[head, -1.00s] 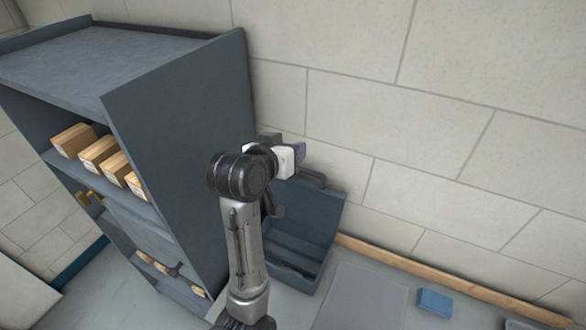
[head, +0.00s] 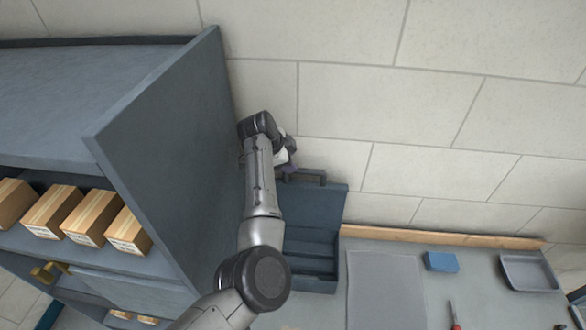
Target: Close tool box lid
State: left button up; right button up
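The blue-grey tool box (head: 318,282) sits at the back of the workbench, beside the shelf unit. Its lid (head: 325,203) stands raised at the wall side, with a dark handle (head: 318,178) along its top edge. My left arm reaches in from the bottom and covers the left part of the box. My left gripper (head: 290,158) is just above the lid's top edge, close to the handle. The wrist mostly hides its fingers, so contact and opening cannot be told. My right gripper is out of view.
A tall shelf unit (head: 165,150) with cardboard boxes (head: 88,220) stands close on the left. The block wall is behind. A grey mat (head: 385,290), blue block (head: 441,262), grey tray (head: 528,271) and red-handled tool (head: 454,315) lie to the right on the bench.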

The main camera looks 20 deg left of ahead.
aim_at(300, 170)
pick_arm(q)
jog(key=shift+w+d+f+m+p, duration=0.15)
jog(key=shift+w+d+f+m, duration=0.3)
jog(key=shift+f, duration=0.6)
jog(key=shift+w+d+f+m+p, duration=0.2)
jog(key=shift+w+f+m, duration=0.35)
jog(key=shift+f, duration=0.5)
jog(key=shift+w+d+f+m+p, duration=0.1)
jog(key=shift+w+d+f+m, duration=0.4)
jog(key=shift+f, duration=0.55)
jog(key=shift+w+a, duration=0.1)
grip_shut()
